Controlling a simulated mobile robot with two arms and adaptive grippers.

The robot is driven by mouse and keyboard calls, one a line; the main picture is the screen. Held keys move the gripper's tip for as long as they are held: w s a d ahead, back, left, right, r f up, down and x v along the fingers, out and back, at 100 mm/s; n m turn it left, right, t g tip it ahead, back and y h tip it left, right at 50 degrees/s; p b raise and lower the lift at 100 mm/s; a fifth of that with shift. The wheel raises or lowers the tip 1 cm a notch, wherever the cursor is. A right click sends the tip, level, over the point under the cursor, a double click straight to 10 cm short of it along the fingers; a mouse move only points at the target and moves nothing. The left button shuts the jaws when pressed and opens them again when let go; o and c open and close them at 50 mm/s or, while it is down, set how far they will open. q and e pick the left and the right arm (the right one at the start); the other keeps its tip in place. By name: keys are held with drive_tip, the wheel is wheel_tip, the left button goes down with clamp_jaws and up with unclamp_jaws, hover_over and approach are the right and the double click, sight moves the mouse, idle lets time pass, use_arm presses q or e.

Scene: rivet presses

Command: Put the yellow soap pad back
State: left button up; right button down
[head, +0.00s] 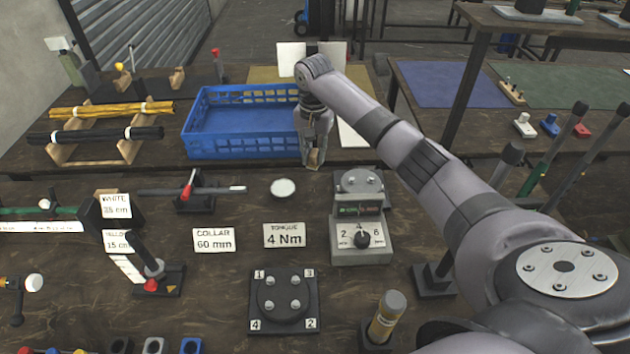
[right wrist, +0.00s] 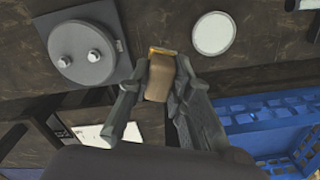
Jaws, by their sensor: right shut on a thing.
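My right gripper (head: 315,163) points down in front of the blue crate's right end, in the middle of the bench. In the right wrist view my right gripper (right wrist: 155,100) is shut on a small tan block with a yellow-orange end, which looks like the yellow soap pad (right wrist: 160,78). In the head view only a little of this pad (head: 316,157) shows between the fingertips. Whether it touches the bench is hard to tell. My left gripper is not in view.
The blue crate (head: 240,150) stands behind the fingers. A white disc (head: 283,188) lies just in front, and a torque tester (head: 361,232) stands to the right. Sign cards, including a torque card (head: 284,235), and a numbered plate (head: 284,318) are nearer.

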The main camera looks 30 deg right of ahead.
sight(315, 192)
wheel_tip(315, 192, down, 10)
drive_tip(key=shift+f, duration=0.25)
drive_tip(key=shift+s+f, duration=0.1)
drive_tip(key=shift+f, duration=0.05)
drive_tip(key=c, duration=1.5)
unclamp_jaws()
drive_tip(key=shift+o, duration=0.2)
wheel_tip(315, 192, up, 12)
drive_tip(key=shift+r+b, duration=0.2)
drive_tip(key=shift+b, duration=0.25)
